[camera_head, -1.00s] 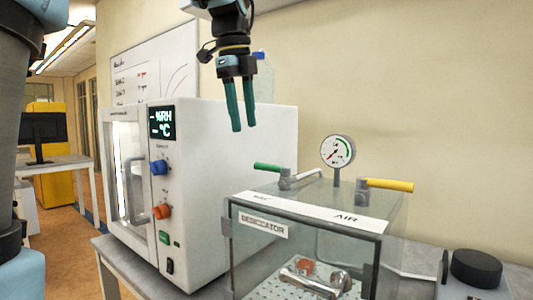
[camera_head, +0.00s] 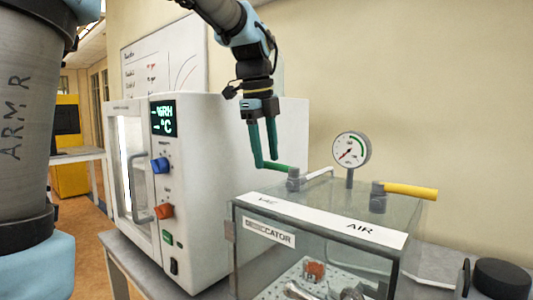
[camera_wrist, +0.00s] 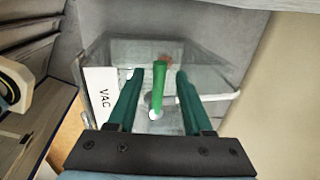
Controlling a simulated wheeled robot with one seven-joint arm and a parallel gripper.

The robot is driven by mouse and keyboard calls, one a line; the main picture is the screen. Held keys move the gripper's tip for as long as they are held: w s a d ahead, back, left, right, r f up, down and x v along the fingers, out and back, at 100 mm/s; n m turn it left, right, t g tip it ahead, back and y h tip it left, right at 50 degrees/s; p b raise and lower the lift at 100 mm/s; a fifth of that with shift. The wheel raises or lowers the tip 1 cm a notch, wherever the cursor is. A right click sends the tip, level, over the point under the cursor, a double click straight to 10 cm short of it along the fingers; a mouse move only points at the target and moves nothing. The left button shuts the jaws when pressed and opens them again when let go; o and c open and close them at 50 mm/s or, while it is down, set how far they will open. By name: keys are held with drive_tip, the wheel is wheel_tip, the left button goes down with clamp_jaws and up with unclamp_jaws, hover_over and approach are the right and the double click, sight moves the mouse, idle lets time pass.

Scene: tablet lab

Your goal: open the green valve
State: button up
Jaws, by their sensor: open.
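The green valve handle (camera_head: 278,168) sticks out to the left from a grey fitting (camera_head: 294,180) on top of the glass desiccator, on the VAC side. My gripper (camera_head: 266,162) points down with its two green fingers at the handle's outer end. In the wrist view the green handle (camera_wrist: 159,90) lies between the two open fingers of my gripper (camera_wrist: 160,78), with gaps on both sides. I cannot tell whether the fingertips reach below the handle. The fingers partly hide the handle's outer end in the head view.
The desiccator (camera_head: 234,240) also carries a yellow valve handle (camera_head: 410,191) on the AIR side and a round gauge (camera_head: 351,149) between the valves. A white oven-like cabinet (camera_head: 215,150) with a display stands close on the left. A black knob (camera_head: 500,275) is at the lower right.

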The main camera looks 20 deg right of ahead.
drive_tip(key=shift+f, duration=0.45)
drive_tip(key=shift+c, duration=0.2)
clamp_jaws()
idle(0.9)
